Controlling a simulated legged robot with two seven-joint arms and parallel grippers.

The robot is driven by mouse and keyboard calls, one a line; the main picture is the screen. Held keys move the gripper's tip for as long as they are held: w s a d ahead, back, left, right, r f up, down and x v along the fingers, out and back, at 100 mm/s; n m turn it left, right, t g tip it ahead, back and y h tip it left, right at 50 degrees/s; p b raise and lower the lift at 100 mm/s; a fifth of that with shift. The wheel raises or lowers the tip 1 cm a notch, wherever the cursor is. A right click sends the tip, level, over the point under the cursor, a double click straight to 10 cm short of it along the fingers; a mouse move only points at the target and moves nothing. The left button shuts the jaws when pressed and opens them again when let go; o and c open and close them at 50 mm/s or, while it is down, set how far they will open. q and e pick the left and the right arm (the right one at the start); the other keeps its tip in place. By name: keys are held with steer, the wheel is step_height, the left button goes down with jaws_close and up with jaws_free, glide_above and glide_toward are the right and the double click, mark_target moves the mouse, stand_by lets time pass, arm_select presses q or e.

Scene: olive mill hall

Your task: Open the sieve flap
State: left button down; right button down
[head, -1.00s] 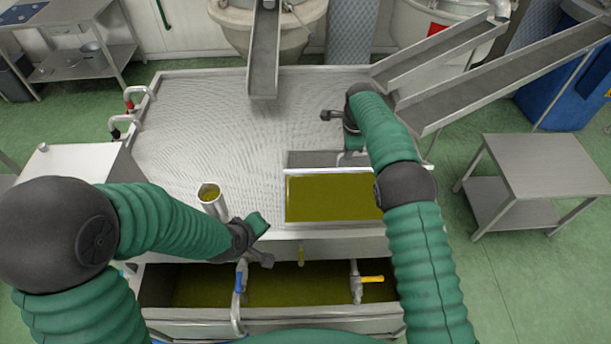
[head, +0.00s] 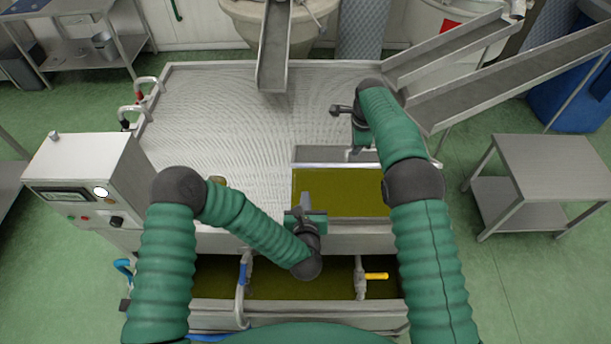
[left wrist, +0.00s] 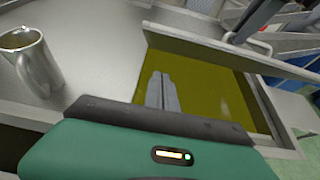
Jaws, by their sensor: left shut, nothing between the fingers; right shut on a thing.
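The sieve flap looks like the thin steel plate (head: 325,165) at the back edge of the open oil compartment (head: 340,190). In the left wrist view the plate (left wrist: 215,50) is raised and tilted, with oil (left wrist: 205,80) in front of it. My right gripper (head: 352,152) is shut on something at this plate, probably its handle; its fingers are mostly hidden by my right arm. My left gripper (head: 305,200) is shut and empty, over the left front part of the oil; its closed fingers (left wrist: 162,92) also show in the left wrist view.
A steel jug (left wrist: 38,62) stands on the deck left of the oil. A control box (head: 90,180) stands left, a chute (head: 275,50) at the back, an empty steel table (head: 550,165) right.

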steer(key=shift+w+f, duration=0.1)
arm_select(q)
steer(key=w, duration=0.7)
steer(key=shift+w+r, duration=0.3)
steer(key=shift+r, duration=0.1)
steer(key=shift+r, duration=0.1)
steer(key=shift+w+r, duration=0.8)
steer(key=shift+r, duration=0.1)
arm_select(e)
steer(key=shift+f, duration=0.25)
arm_select(q)
steer(key=shift+w, duration=0.2)
arm_select(e)
steer(key=c, duration=1.5)
jaws_free()
steer(key=shift+w+f, duration=0.1)
